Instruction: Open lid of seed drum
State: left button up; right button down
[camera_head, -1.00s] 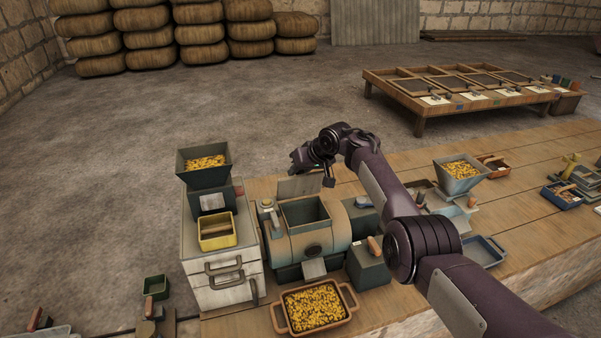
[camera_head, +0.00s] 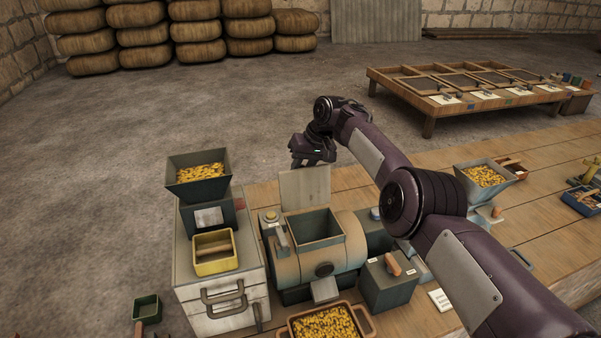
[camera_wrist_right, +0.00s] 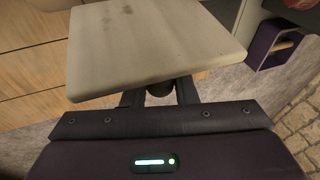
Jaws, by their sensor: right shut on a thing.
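The seed drum (camera_head: 290,262) is a tan and teal machine on the bench with a square hopper opening (camera_head: 315,229) on top. Its flat pale lid (camera_head: 304,188) stands raised, close to upright, at the back edge of the opening. My right gripper (camera_head: 313,160) is behind the lid's upper edge, its fingers mostly hidden there. In the right wrist view the lid (camera_wrist_right: 150,45) fills the space ahead of my right gripper (camera_wrist_right: 160,92), which is shut on a small dark round knob at the lid's near edge. My left gripper is not in view.
A white cabinet with a seed hopper (camera_head: 198,180) and a yellow tray (camera_head: 215,253) stands left of the drum. A tray of yellow seeds (camera_head: 325,325) lies in front. A grey-green box (camera_head: 388,280) with an orange handle stands right.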

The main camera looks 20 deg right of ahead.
jog(key=shift+f, duration=0.15)
jog(key=c, duration=1.2)
grip_release()
jog(key=v, duration=0.7)
jog(key=shift+r, duration=0.4)
